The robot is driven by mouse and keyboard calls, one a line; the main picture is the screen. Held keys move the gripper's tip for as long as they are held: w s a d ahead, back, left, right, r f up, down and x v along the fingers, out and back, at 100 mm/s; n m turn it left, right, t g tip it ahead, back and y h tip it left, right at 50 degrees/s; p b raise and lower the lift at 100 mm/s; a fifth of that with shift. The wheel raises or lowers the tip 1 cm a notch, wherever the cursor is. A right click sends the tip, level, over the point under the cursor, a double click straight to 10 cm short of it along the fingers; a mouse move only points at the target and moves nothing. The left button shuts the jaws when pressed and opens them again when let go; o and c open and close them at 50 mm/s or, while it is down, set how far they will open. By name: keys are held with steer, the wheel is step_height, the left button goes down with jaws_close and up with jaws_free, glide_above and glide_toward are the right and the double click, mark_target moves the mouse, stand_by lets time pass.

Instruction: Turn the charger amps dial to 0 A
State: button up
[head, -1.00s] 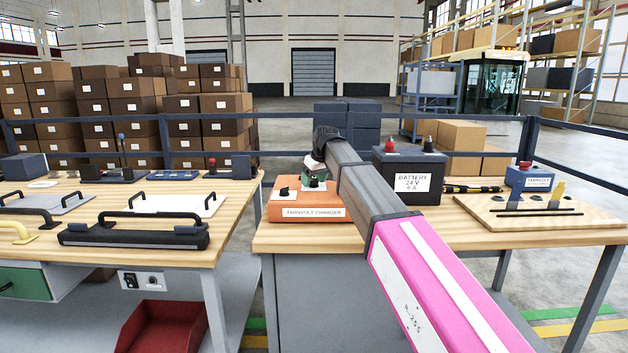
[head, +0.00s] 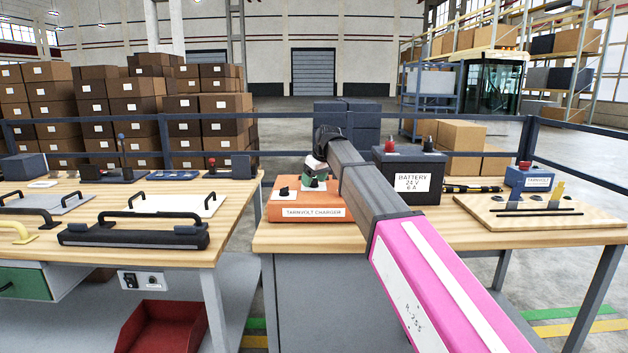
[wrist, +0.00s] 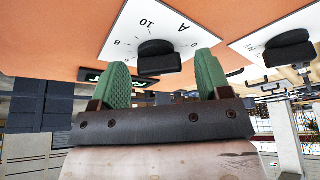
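The orange charger (head: 318,213), labelled "TARNVOLT CHARGER", sits on the right-hand bench. In the wrist view its amps dial (wrist: 158,58) is a black knob on a white plate marked "A", with 8, 10 and 0 readable. Which mark the knob points to is unclear. My gripper (wrist: 163,68) is open, with one green finger on each side of this dial and visible gaps between. In the head view my gripper (head: 315,181) is just above the charger's right part and hides that dial. A second black dial (wrist: 287,50) is to the right in the wrist view.
The black battery box (head: 410,182) stands right of the charger, close beside my arm. A wooden board (head: 540,220) with slots and a blue box (head: 528,179) with a red knob are further right. The bench front near the charger is clear.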

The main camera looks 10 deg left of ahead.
steer(key=v, duration=1)
steer(key=shift+r, duration=0.4)
steer(key=shift+s, duration=0.15)
